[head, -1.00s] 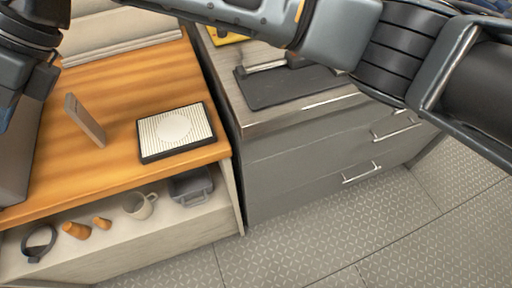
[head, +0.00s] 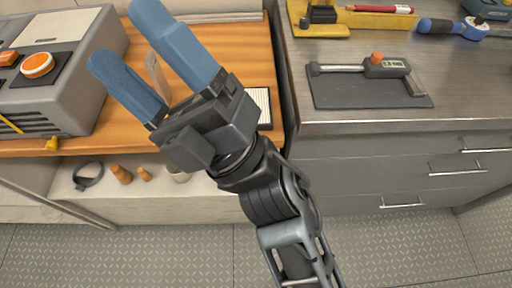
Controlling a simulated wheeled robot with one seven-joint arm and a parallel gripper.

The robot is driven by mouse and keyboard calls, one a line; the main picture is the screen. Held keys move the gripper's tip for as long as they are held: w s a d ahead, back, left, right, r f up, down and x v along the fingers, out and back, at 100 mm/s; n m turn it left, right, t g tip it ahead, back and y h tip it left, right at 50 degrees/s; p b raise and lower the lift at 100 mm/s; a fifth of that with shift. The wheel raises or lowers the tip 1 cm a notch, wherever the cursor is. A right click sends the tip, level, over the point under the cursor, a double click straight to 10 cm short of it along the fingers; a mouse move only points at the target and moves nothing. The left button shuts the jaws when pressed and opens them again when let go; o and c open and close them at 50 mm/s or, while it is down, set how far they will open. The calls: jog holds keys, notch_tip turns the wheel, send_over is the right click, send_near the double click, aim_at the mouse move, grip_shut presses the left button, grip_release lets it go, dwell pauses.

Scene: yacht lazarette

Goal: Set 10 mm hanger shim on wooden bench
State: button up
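The wooden bench (head: 245,45) has an orange-brown wood top and lies behind my gripper. A thin tan plate (head: 156,72) stands upright on it and shows between my two fingers; it may be the hanger shim, but no marking is readable. My gripper (head: 123,36) is open, its blue fingers spread wide and pointing to the upper left. I see nothing held in it. I cannot tell how high the fingers are above the bench. My gripper partly hides a ribbed white pad in a black frame (head: 262,104) on the bench.
A grey unit with an orange knob (head: 38,64) fills the bench's left. A ring (head: 88,175), orange pegs (head: 121,174) and a partly hidden cup sit on the shelf below. The grey counter (head: 455,85) at right holds a caliper on a dark mat (head: 365,95) and a yellow tray (head: 375,20).

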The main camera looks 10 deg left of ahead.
jog(key=s+d+f+m+t+h, duration=0.2)
jog(key=d+f+m+t+h, duration=0.55)
jog(key=d+m+h, duration=0.35)
jog(key=s+d+f+m+t+h, duration=0.3)
jog(key=d+f+m+t+h, duration=0.5)
jog(key=m+h, duration=0.45)
jog(key=s+d+f+m+g+h, duration=0.2)
jog(key=s+d+m+g, duration=0.1)
jog(key=s+d, duration=0.4)
jog(key=s+d+f+m+g+h, duration=0.2)
jog(key=s+d+f+m+g, duration=0.1)
jog(key=s+d, duration=0.5)
jog(key=shift+s+d+f+m+g, duration=0.2)
jog(key=shift+d+m+g, duration=0.15)
jog(key=shift+d+g, duration=0.35)
